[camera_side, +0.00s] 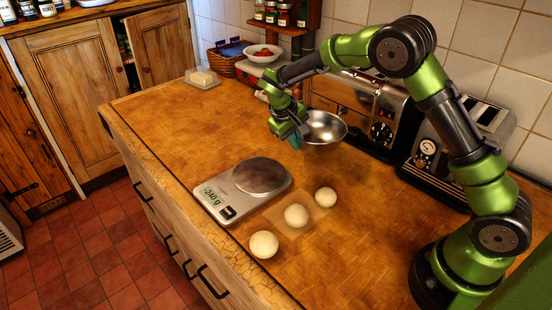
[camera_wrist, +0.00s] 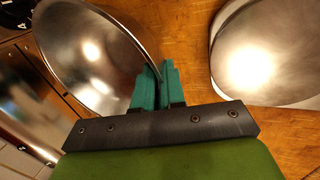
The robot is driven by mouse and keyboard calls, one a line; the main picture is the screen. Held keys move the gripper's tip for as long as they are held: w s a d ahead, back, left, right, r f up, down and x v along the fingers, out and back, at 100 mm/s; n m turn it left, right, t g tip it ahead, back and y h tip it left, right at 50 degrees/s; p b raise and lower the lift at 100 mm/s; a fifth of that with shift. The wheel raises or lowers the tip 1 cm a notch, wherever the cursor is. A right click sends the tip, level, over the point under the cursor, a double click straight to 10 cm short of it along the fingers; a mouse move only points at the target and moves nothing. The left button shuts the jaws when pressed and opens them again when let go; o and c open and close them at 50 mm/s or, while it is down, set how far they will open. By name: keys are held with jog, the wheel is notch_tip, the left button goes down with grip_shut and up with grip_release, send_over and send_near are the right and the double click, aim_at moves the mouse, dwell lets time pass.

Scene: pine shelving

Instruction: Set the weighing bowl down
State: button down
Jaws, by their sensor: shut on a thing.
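The weighing bowl (camera_side: 325,127) is a shiny, round metal bowl, upright and empty as far as I can see. My gripper (camera_side: 294,137) has its teal fingers shut on the bowl's left rim in the side view. The bowl appears to be held above the worktop; the exact gap is hard to judge. In the wrist view the bowl (camera_wrist: 90,50) is left of the fingers (camera_wrist: 154,85). The kitchen scale (camera_side: 216,199) lies nearer the front edge, its round metal plate (camera_side: 261,176) bare and its display reading -240 g. The plate also shows at right in the wrist view (camera_wrist: 265,50).
A butter dish (camera_side: 203,78) sits far left. The wooden worktop (camera_side: 190,125) is clear left of the scale.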

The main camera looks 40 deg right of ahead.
jog(key=shift+w+d+f, duration=0.1)
jog(key=shift+w, duration=1.15)
jog(key=shift+f, duration=1.75)
jog(key=shift+s+f, duration=0.1)
jog(key=shift+f, duration=0.05)
jog(key=c, duration=1.2)
grip_release()
